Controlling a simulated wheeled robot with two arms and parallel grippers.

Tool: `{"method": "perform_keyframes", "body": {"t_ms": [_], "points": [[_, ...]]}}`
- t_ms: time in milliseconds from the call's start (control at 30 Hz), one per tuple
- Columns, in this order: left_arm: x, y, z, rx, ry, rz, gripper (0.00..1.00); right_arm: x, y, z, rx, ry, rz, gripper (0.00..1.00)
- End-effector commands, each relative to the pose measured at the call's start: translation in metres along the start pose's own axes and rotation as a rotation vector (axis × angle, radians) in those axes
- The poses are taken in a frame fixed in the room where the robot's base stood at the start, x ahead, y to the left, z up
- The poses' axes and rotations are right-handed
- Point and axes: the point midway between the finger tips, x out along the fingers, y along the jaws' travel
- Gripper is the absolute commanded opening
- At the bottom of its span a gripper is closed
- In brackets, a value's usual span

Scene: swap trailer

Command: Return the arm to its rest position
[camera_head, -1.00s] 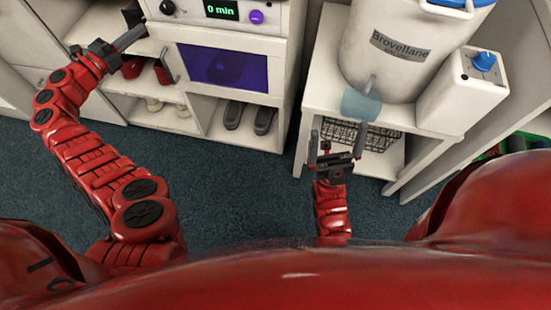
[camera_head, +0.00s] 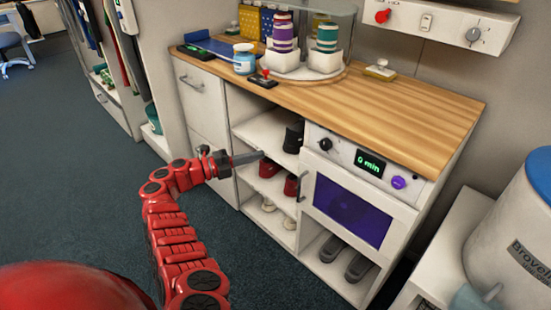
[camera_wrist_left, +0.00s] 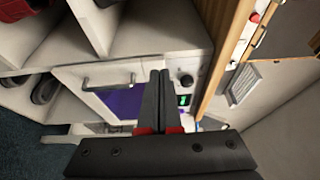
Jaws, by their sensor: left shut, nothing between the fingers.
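My left arm (camera_head: 172,225) is red and reaches up and forward from the bottom of the head view, bent near the top. My left gripper (camera_head: 257,156) is shut and empty, held in the air in front of the open shelves of the white cabinet. In the left wrist view its fingers (camera_wrist_left: 158,80) are pressed together, with the oven door and its handle behind them. My right arm and gripper are not in the head view now.
A cabinet with a wooden top (camera_head: 400,105) holds an oven (camera_head: 350,200) with a purple window. Shoes (camera_head: 293,137) stand on its shelves. A white drum (camera_head: 515,235) is at the right. The dark carpet (camera_head: 70,150) at the left is clear.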

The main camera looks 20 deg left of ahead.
Motion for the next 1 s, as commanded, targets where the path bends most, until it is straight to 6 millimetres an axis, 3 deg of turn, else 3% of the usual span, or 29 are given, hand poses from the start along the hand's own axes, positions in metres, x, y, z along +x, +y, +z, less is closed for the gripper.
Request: {"method": "perform_keyframes", "body": {"t_ms": [100, 367, 467, 533, 667, 800, 900, 1000], "points": [[-0.013, 0.001, 0.005, -0.001, -0.002, 0.0, 0.0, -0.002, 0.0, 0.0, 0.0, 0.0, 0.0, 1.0], [-0.018, 0.002, 0.006, -0.003, 0.001, 0.002, 0.0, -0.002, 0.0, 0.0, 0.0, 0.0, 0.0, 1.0], [-0.009, 0.007, -0.004, -0.003, 0.028, -0.006, 0.0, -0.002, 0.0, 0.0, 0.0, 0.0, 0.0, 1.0], [0.007, 0.015, -0.023, -0.009, 0.076, -0.028, 0.0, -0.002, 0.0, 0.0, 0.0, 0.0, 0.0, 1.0], [0.049, 0.035, -0.095, -0.051, 0.233, -0.128, 0.0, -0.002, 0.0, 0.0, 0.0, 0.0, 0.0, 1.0], [0.074, 0.042, -0.199, -0.155, 0.414, -0.319, 0.0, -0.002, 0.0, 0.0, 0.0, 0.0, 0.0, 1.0], [0.07, 0.033, -0.265, -0.259, 0.514, -0.489, 0.0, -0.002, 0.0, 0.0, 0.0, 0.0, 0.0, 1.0], [0.048, 0.016, -0.318, -0.377, 0.58, -0.673, 0.0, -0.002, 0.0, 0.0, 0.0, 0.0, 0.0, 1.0]]}}
